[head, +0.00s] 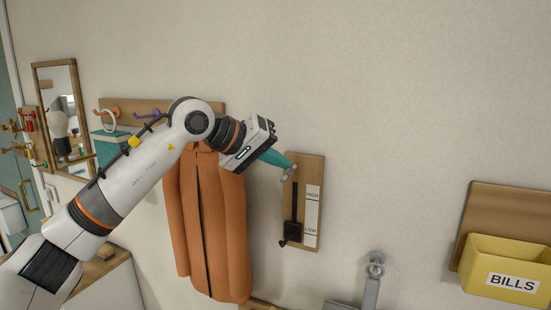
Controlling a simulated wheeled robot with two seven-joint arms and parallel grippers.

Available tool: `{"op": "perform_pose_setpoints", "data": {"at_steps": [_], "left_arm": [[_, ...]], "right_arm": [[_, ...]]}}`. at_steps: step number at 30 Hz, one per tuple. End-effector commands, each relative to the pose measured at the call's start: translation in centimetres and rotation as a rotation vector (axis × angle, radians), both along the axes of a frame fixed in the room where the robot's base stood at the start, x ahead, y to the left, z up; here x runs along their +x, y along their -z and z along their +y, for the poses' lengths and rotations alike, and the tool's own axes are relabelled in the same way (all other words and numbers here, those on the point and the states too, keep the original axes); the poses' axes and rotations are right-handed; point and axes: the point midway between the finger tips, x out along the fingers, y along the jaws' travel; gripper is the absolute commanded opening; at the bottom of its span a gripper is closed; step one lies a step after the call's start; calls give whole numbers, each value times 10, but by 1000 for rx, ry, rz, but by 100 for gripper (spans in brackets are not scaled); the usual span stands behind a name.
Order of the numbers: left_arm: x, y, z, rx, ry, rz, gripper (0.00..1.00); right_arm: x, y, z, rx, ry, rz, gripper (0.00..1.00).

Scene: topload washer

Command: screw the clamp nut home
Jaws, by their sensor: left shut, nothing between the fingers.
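A wooden board (313,168) on the wall carries a dark vertical slot and a white strip marked HIGH and LOW. A black block (292,231) sits at the low end of the slot. A small dark knob (282,243) sticks out at its lower left; it may be the clamp nut, but it is too small to tell. My left gripper (288,172) is shut and empty, with teal fingers and small grey tips. Its tips overlap the board's upper left edge, above the block; I cannot tell whether they touch the board. My right gripper is out of view.
An orange coat (207,235) hangs from a hook rail (160,108) behind my left arm. A yellow BILLS bin (508,262) is on the wall at right. A grey upright fitting (372,275) stands below the board. The wall between board and bin is clear.

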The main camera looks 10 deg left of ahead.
Motion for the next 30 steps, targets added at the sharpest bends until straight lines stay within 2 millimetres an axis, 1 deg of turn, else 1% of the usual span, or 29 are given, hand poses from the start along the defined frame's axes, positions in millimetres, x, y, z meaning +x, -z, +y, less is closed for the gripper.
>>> {"op": "perform_pose_setpoints", "data": {"at_steps": [15,23,30], "left_arm": [[-3,-4,-14,342,4,-66,0],[-4,-2,-21,532,3,-104,0],[-5,0,-25,522,3,-100,0]], "right_arm": [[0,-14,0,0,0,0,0],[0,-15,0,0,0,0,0],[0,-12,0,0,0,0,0]]}}
